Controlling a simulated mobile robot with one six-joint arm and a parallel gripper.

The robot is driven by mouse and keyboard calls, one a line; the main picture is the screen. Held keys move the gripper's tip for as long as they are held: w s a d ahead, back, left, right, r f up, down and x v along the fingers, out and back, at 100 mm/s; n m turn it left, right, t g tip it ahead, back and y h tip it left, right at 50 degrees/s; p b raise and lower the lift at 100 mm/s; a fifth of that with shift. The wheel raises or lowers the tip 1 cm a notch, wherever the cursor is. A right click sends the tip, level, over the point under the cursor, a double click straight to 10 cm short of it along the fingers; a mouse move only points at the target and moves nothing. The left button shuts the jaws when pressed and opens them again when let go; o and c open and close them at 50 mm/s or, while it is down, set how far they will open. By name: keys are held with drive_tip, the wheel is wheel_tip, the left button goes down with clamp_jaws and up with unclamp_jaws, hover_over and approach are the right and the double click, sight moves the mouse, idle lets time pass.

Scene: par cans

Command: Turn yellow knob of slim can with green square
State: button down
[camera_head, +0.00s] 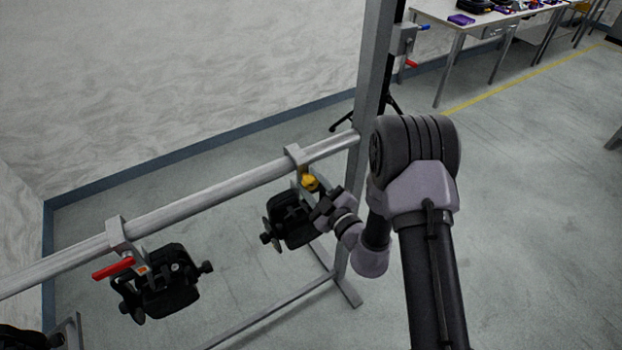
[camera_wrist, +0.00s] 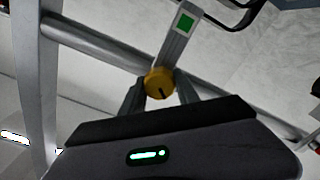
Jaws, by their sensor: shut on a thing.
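The yellow knob (camera_head: 310,183) sits on the clamp of the black can (camera_head: 288,222) at the right end of the rail. In the wrist view the yellow knob (camera_wrist: 160,83) is between the two dark fingers of my gripper (camera_wrist: 160,97). The gripper is shut on it. A dark line marks the knob's face. A green square (camera_wrist: 186,22) is on the grey clamp arm (camera_wrist: 172,50) just above the knob. In the head view my gripper (camera_head: 322,200) reaches the can from the right and partly covers it.
A second black can (camera_head: 158,290) with a red handle (camera_head: 113,268) and an orange square hangs to the left on the same rail (camera_head: 210,205). An upright post (camera_head: 372,70) stands beside my arm. Tables (camera_head: 470,25) are far right.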

drive_tip(key=n, duration=0.4)
drive_tip(key=shift+f+n, duration=0.1)
drive_tip(key=shift+n, duration=0.2)
drive_tip(key=n, duration=0.5)
drive_tip(key=shift+n, duration=0.3)
drive_tip(key=n, duration=0.4)
drive_tip(key=shift+f+b, duration=0.15)
drive_tip(key=shift+b, duration=0.2)
drive_tip(key=n+b, duration=0.1)
drive_tip(key=n, duration=0.4)
drive_tip(key=shift+b, duration=0.3)
drive_tip(key=n+b, duration=0.2)
drive_tip(key=n, duration=0.2)
drive_tip(key=shift+n, duration=0.3)
drive_tip(key=n+b, duration=0.2)
drive_tip(key=n, duration=0.2)
drive_tip(key=shift+w+d+f+b, duration=0.1)
drive_tip(key=shift+b, duration=0.25)
drive_tip(key=n+b, duration=0.3)
drive_tip(key=n, duration=0.2)
drive_tip(key=shift+n+b, duration=1.65)
drive_tip(key=shift+n, duration=0.35)
drive_tip(key=shift+r, duration=0.2)
